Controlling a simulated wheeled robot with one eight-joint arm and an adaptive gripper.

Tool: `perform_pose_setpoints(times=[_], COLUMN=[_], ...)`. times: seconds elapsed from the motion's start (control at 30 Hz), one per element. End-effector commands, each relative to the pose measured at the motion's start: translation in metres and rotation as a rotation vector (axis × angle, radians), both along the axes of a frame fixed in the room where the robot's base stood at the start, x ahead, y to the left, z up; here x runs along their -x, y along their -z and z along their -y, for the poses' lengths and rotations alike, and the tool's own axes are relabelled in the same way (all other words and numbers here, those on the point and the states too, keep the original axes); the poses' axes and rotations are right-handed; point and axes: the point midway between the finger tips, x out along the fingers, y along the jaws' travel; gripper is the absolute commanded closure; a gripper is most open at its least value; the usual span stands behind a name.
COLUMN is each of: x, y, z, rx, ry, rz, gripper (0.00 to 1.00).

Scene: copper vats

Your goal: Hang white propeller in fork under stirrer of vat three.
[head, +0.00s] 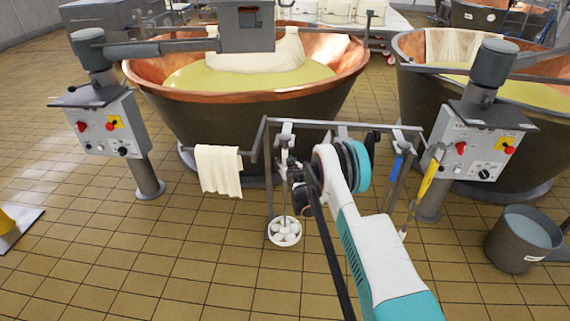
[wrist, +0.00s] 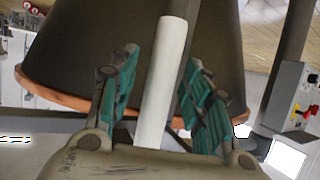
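In the head view a round white piece with several openings (head: 285,232) hangs low on a thin rod from the rack; I cannot tell whether it is the propeller. My gripper (head: 294,190) is beside that rod, partly hidden by my arm. In the wrist view my gripper's teal fingers (wrist: 163,85) stand apart on either side of a white rod (wrist: 164,75), with visible gaps. Two copper vats show, left (head: 145,75) and right (head: 408,70), each with a stirrer post, left (head: 92,65) and right (head: 488,75). No vat number is readable and no fork is discernible.
A metal rack (head: 262,135) stands before the vats, with a cream cloth (head: 218,172), a blue-handled tool (head: 397,168) and a yellow tool (head: 428,180). A grey bucket (head: 512,250) stands at right. The tiled floor at left is mostly clear.

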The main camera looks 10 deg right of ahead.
Motion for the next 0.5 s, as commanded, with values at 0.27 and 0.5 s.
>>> perform_pose_setpoints(times=[0.27, 0.5], x=[0.0, -0.0004], y=[-0.0001, -0.0022], z=[0.0001, 0.0001], rx=[0.0, 0.0], ry=[0.0, 0.0], rz=[0.0, 0.002], gripper=[1.0, 1.0])
